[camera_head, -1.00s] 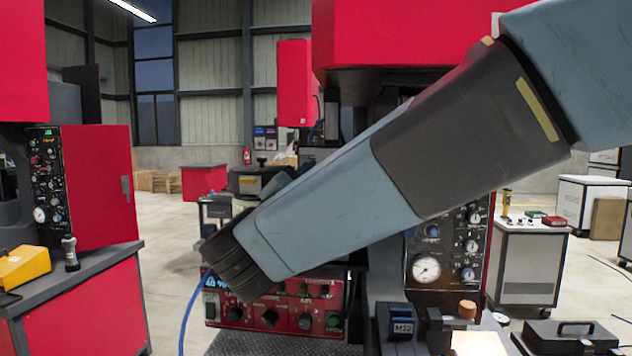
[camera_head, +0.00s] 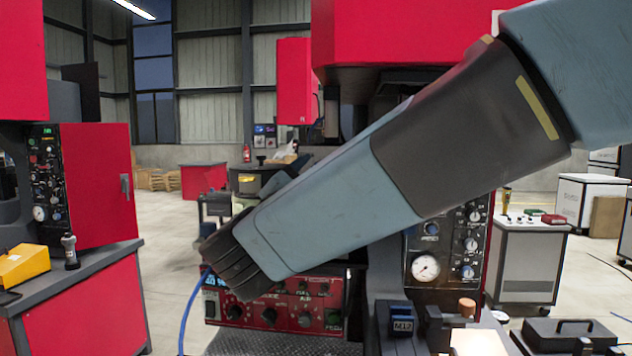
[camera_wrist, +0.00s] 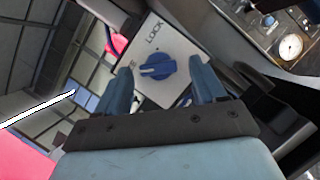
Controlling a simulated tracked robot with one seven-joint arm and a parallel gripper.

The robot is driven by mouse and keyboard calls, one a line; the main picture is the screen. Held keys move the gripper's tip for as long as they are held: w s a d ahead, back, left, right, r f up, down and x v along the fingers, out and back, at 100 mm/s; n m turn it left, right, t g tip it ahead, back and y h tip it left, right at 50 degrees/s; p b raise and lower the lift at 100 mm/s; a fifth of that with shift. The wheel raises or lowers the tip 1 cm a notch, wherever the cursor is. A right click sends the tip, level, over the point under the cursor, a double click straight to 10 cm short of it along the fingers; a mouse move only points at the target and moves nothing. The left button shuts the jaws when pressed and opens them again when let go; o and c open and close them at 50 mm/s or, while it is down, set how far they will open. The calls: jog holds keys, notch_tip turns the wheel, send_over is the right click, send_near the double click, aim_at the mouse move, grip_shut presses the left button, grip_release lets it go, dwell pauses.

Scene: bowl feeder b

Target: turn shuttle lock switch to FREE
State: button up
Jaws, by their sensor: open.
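The shuttle lock switch is a blue rotary knob (camera_wrist: 158,67) on a light grey plate (camera_wrist: 185,50) in the wrist view. The plate carries the word LOCK and, at its left, a second label that is partly hidden and ends in E. My gripper (camera_wrist: 162,85) is open, with one blue finger on each side of the knob in the picture. I cannot tell whether the fingers touch it. The knob's pointer runs roughly left to right in the picture. In the head view my arm crosses the middle, and the gripper and switch are hidden behind it.
A red control box (camera_head: 275,312) with several knobs sits below my arm. A gauge panel (camera_head: 425,268) stands to its right. A blue block marked M12 (camera_head: 402,325) and a black case (camera_head: 570,335) are at the lower right. A blue cable (camera_head: 187,315) hangs at the left.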

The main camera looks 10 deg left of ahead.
jog(key=v, duration=1.3)
jog(key=shift+s+f, duration=0.15)
jog(key=shift+s, duration=0.15)
jog(key=shift+a, duration=0.15)
